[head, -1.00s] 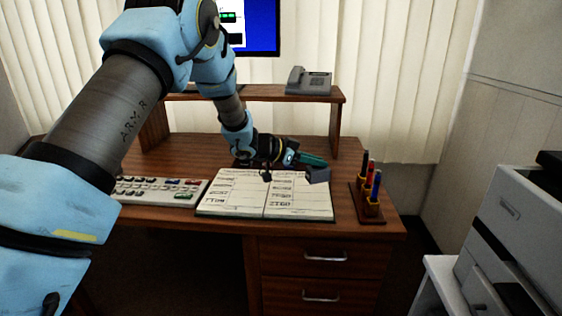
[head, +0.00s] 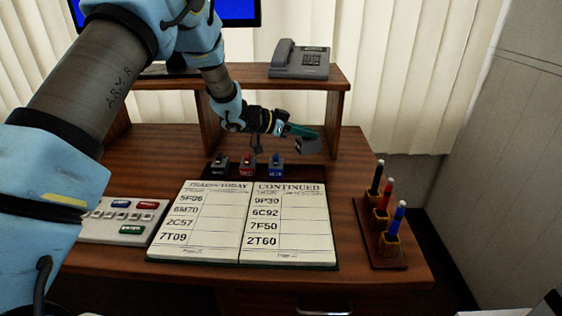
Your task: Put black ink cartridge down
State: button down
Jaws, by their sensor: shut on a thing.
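My gripper (head: 302,132) has teal fingers and is shut on a dark grey block, the black ink cartridge (head: 308,147). It holds it in the air at the tip of the fingers, above the back right of the desk, behind the open book. Part of the cartridge is hidden by the fingers, and its underside cannot be made out clearly.
A shelf (head: 335,85) bears a telephone (head: 299,60). Bare desk lies right of the rack.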

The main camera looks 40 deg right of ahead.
notch_tip(320, 180, down, 8)
jog(key=shift+f+p, duration=0.25)
jog(key=shift+p, duration=0.4)
jog(key=shift+f, duration=0.2)
jog(key=c, duration=0.8)
grip_release()
jog(key=shift+r, duration=0.1)
jog(key=shift+r, duration=0.15)
jog(key=shift+w+a, duration=0.1)
jog(key=shift+a, duration=0.25)
jog(key=b+v, duration=0.2)
jog(key=v, duration=0.9)
jog(key=shift+a+r, duration=0.15)
jog(key=shift+r, duration=0.05)
